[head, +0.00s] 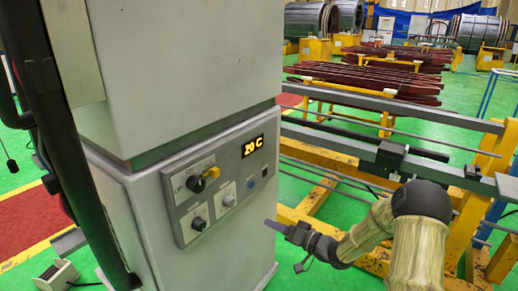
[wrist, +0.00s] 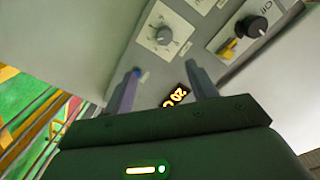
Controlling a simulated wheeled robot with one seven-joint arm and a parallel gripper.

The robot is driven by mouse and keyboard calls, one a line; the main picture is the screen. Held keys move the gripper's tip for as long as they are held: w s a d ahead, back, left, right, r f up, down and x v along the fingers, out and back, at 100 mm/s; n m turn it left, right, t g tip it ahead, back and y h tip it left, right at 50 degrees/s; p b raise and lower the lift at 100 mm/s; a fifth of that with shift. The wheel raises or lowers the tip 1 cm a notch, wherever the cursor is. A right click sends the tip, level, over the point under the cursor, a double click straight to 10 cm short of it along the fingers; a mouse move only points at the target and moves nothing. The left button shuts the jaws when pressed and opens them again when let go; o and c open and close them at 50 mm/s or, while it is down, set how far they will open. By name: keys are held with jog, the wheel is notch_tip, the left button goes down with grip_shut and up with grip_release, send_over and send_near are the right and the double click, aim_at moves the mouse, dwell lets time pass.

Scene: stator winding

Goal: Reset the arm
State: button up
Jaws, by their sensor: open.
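My gripper (head: 284,244) is at the lower middle of the head view, in front of the lower right part of a grey control panel (head: 182,218). Its two fingers are apart, with nothing between them. In the wrist view my gripper (wrist: 162,72) points at the panel, which appears turned around. An orange display (wrist: 174,98) shows between and behind the fingers; in the head view the display (head: 253,146) reads 20 C. I cannot tell whether a finger touches the panel.
The panel is on a tall white cabinet (head: 135,190). It carries a black knob with a yellow part (head: 203,180) and smaller knobs. Yellow frames (head: 340,160) and grey rails stand behind my arm at the right. Dark red coils (head: 375,80) lie farther back. Green floor shows between.

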jog(key=s+d+r+g+h+p, duration=0.1)
jog(key=s+h, duration=0.3)
jog(key=s, duration=0.5)
jog(key=s+d+r+m+g+h+p, duration=0.1)
jog(key=s+d+r+g+h+p, duration=0.1)
jog(key=s, duration=0.7)
jog(key=s+d+r+g+h+p, duration=0.1)
jog(key=s+d+r+g+h, duration=0.2)
jog(key=s+h, duration=0.4)
jog(key=shift+s+d+r+g+h+p, duration=0.35)
jog(key=shift+s+r+g, duration=0.25)
jog(key=shift+s+g, duration=0.45)
jog(key=shift+w, duration=0.15)
